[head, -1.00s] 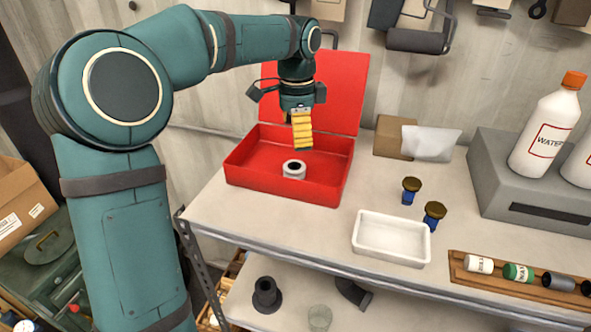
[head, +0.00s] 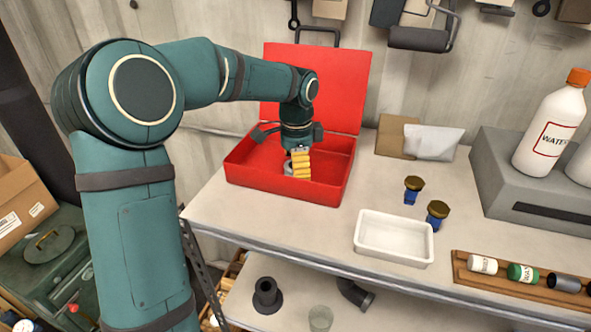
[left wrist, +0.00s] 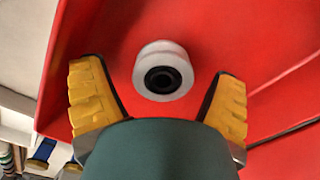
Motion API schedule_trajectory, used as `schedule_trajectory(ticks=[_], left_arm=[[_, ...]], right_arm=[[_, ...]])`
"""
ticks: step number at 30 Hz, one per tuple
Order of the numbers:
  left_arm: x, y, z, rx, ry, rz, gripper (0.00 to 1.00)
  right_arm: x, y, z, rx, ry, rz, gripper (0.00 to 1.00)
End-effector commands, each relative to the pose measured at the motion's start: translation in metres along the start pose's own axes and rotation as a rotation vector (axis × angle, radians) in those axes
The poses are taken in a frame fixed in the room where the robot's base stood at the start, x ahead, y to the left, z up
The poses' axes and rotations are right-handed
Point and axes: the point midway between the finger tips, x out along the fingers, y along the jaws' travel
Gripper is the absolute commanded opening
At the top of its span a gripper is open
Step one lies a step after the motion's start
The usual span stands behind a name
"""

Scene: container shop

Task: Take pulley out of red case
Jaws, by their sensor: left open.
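The open red case (head: 245,178) stands on the workbench with its lid raised at the back. The pulley, a white ring with a dark hub, lies on the case floor; it shows whole in the left wrist view (left wrist: 163,71), and in the head view only a small part (head: 288,167) shows behind the gripper. My left gripper (head: 298,172) is inside the case, low over the pulley. In the left wrist view its yellow fingers (left wrist: 160,97) are spread apart, one on either side of the pulley, with gaps to it. My right gripper is out of view.
A white tray (head: 395,259) and two dark-topped blue items (head: 413,190) stand right of the case. A cardboard box (head: 392,137) and a white packet lie behind. Bottles (head: 552,130) stand on a grey block at right. Bare bench lies in front of the case.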

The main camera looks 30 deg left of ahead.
Motion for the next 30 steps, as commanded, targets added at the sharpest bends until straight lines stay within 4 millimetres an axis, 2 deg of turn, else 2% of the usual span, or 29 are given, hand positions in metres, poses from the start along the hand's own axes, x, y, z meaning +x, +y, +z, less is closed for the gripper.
schedule_trajectory(ticks=[2,8,9,17,20,30], left_arm=[[0.000,0.000,0.000,0.000,0.000,0.000,0.88],[0.000,0.000,0.000,-0.001,0.000,0.000,0.20],[0.000,0.000,0.000,0.000,0.000,0.000,0.14],[-0.002,0.000,0.000,-0.001,0.001,-0.001,0.14],[-0.010,-0.001,-0.001,-0.001,0.003,-0.003,0.14],[-0.072,-0.001,-0.001,0.000,0.002,-0.003,0.14]], right_arm=[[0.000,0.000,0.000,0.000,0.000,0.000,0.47],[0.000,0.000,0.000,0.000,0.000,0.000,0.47],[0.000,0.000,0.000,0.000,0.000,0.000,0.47],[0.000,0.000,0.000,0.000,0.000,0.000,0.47],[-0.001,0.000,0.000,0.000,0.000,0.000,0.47],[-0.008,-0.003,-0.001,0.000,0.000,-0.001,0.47]])
